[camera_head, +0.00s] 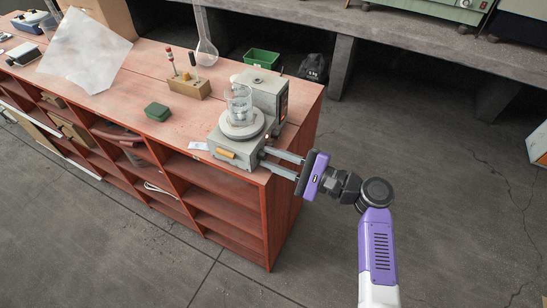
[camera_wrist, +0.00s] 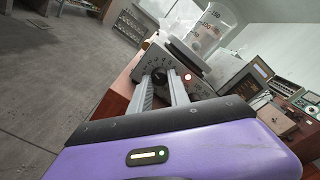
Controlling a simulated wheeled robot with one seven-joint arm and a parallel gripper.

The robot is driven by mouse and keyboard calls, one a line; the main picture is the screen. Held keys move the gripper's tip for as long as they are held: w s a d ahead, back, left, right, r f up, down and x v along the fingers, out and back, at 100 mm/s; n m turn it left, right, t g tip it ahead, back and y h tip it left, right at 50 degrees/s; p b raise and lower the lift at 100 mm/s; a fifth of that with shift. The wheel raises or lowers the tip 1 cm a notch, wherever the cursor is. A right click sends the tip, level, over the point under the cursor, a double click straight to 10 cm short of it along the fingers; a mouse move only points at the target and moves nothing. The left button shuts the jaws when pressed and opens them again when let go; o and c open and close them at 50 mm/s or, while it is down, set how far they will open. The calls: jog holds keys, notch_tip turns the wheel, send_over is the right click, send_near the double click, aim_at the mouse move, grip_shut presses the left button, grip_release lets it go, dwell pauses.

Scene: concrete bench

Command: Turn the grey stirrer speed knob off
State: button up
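The stirrer (camera_head: 226,152) is a grey box with a round top plate, at the right end of the red wooden bench. A glass beaker (camera_head: 238,103) stands on its plate and also shows in the wrist view (camera_wrist: 212,28). The stirrer's dark round knob (camera_wrist: 159,75) sits on a marked panel, with a red light to its right. I cannot make the knob out in the head view. My gripper (camera_head: 264,158) reaches in from the right, its fingertips at the panel. In the wrist view its fingers (camera_wrist: 160,83) are apart, one on each side of the knob; whether they press on it is unclear.
A green bin (camera_head: 262,58) lies behind. The floor (camera_head: 440,160) to the right is open.

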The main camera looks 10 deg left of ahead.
grip_shut()
jog(key=shift+f+b, duration=0.1)
jog(key=shift+b, duration=0.2)
jog(key=shift+f+n+b, duration=0.15)
jog(key=shift+n+b, duration=0.85)
jog(key=shift+n, duration=0.1)
jog(key=n+b, duration=0.3)
jog(key=shift+b, duration=0.4)
jog(key=n+b, duration=0.3)
jog(key=shift+n, duration=0.4)
jog(key=shift+n+b, duration=0.5)
jog(key=shift+b, duration=0.2)
jog(key=shift+r, duration=0.2)
jog(key=o, duration=0.8)
grip_release()
